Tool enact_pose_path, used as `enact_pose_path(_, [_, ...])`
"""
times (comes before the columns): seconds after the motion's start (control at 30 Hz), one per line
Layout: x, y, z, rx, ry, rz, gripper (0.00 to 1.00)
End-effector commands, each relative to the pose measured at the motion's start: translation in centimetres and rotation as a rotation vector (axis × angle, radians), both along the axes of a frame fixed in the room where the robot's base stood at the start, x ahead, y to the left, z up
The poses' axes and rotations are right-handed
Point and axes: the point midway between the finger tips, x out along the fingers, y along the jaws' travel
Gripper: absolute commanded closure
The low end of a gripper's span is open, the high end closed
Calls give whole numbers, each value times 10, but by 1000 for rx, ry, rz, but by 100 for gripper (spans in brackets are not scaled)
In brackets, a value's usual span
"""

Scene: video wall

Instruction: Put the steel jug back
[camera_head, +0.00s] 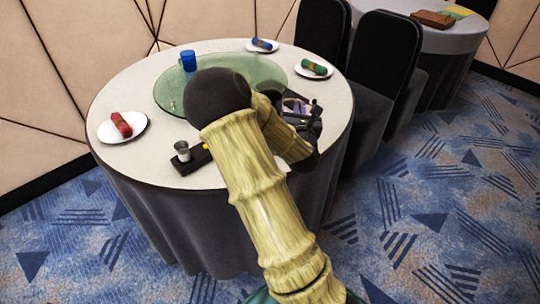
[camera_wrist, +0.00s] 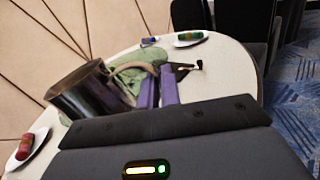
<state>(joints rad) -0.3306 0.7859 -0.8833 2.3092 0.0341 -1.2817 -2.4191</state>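The steel jug (camera_wrist: 85,92) shows large and dark in the wrist view, left of my fingers, tilted in that picture. Its pale curved handle (camera_wrist: 128,68) runs to the purple fingertips of my gripper (camera_wrist: 157,90). The fingers are close together and look shut on the handle; the exact contact is partly hidden. In the head view my gripper (camera_head: 297,106) is over the right part of the round table (camera_head: 335,105). My arm hides the jug there. I cannot tell whether its base touches anything.
A green glass turntable (camera_head: 165,92) holds a blue mug (camera_head: 188,60). White plates with rolled napkins stand at the left (camera_head: 104,130), back (camera_head: 262,46) and right (camera_head: 314,70). A small metal cup (camera_head: 182,151) stands by a black tray (camera_head: 200,158) in front. Dark chairs (camera_head: 385,50) stand at right.

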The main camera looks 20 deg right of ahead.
Motion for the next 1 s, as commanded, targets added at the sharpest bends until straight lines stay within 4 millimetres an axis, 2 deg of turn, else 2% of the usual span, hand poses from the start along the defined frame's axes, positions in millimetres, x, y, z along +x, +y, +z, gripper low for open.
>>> enact_pose_path(0.3, [1, 1, 0, 0, -2, 3, 100])
enact_pose_path(0.37, [1, 1, -5, -1, -1, 2, 100])
enact_pose_path(0.6, [0, 0, -47, -1, 1, 0, 100])
enact_pose_path(0.7, [1, 1, -58, 0, 0, 2, 100])
enact_pose_path(1.0, [1, 1, -61, 0, -4, 3, 100])
